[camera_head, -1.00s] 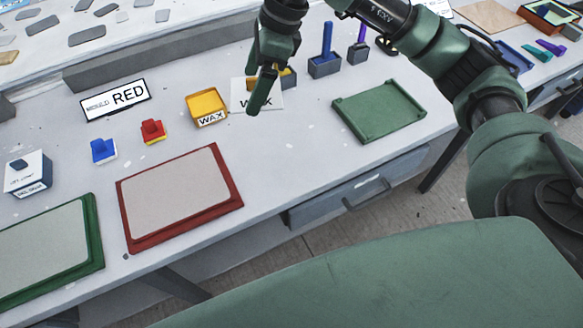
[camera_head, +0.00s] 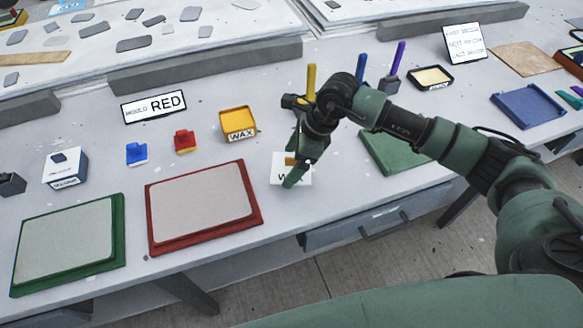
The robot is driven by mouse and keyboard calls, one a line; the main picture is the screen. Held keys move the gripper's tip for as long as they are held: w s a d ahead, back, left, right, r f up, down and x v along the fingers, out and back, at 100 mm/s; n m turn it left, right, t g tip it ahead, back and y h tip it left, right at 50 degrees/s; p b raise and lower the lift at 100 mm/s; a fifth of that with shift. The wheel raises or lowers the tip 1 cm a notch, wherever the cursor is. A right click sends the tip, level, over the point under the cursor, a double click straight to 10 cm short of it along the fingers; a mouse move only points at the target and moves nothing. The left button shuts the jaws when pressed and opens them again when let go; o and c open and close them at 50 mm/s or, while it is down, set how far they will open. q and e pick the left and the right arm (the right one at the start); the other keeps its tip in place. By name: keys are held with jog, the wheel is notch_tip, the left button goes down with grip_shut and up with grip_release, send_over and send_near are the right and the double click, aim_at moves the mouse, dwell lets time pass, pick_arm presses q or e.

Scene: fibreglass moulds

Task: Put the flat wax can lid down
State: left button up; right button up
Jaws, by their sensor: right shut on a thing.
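My right gripper (camera_head: 298,166) is low over a white card (camera_head: 305,173) on the bench, fingers pointing down. It is shut on the wax can lid (camera_head: 290,160), of which only a small yellow-gold piece shows between the fingers. The fingers and wrist hide the rest of the lid and part of the card's lettering. I cannot tell whether the lid touches the card. The open yellow wax can (camera_head: 239,136) stands apart, left of the card, with a WAX label on its front. My left gripper is not in view.
A red mould (camera_head: 256,215) and a green mould (camera_head: 116,265) lie along the front edge. Red and blue small blocks (camera_head: 185,142) (camera_head: 137,153) sit behind them. A RED sign (camera_head: 154,106) stands at the back. A green tray (camera_head: 388,152) lies right of the card, partly behind my arm.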

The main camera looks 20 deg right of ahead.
notch_tip(320, 180, down, 4)
jog(key=shift+s+r+p, duration=0.1)
jog(key=shift+r+p, duration=0.1)
jog(key=shift+p, duration=0.15)
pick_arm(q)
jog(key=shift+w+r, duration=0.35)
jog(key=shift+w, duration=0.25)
pick_arm(e)
jog(key=shift+f, duration=0.15)
jog(key=shift+f, duration=0.1)
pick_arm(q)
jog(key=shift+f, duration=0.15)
pick_arm(e)
jog(key=o, duration=1.1)
jog(key=shift+c, duration=0.2)
jog(key=shift+r, duration=0.2)
jog(key=shift+d+r, duration=0.2)
jog(key=shift+r, duration=0.05)
pick_arm(q)
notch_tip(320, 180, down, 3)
jog(key=b, duration=0.3)
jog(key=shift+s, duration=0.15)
pick_arm(e)
jog(key=v, duration=1.1)
jog(key=shift+r, duration=0.15)
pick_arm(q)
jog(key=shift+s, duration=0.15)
pick_arm(e)
jog(key=shift+s, duration=0.1)
